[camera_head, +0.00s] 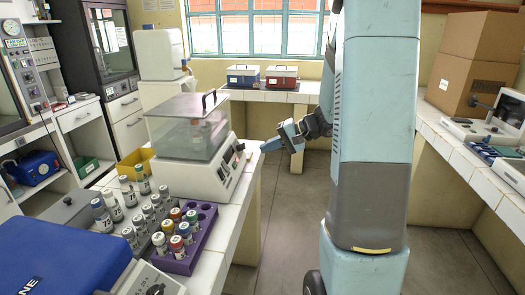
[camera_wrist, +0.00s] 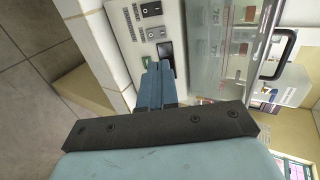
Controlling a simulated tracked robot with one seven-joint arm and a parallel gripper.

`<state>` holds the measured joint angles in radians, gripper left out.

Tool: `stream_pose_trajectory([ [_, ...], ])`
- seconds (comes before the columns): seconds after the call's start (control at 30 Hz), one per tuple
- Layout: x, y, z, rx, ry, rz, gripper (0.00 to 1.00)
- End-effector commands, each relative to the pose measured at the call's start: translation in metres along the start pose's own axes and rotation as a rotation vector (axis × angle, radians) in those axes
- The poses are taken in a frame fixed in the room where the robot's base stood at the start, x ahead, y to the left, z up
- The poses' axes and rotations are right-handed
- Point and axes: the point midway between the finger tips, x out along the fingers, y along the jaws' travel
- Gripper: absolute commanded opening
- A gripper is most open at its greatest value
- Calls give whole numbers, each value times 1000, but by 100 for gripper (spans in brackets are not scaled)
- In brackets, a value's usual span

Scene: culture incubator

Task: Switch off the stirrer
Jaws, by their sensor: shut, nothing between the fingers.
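My gripper (camera_head: 267,147) is shut and empty, just right of the panel. In the wrist view its fingertips (camera_wrist: 156,68) are beside the green switch and partly cover the panel; I cannot tell whether they touch.
A purple rack (camera_head: 205,225) of capped vials and a grey rack of vials stand in front of the machine. A blue case (camera_head: 60,262) is at the near left. The chamber lid has a black handle (camera_wrist: 278,55). The floor (camera_head: 285,215) right of the bench is clear.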

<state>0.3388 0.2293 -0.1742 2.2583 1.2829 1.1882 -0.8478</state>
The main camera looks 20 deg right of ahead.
Motion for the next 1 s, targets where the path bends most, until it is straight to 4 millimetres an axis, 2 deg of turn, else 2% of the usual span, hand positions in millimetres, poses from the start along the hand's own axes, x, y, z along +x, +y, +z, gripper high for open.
stream_pose_trajectory([
  [0.5,1,10,-1,3,4,31,0],
  [1.0,3,12,0,-1,3,42,0],
])
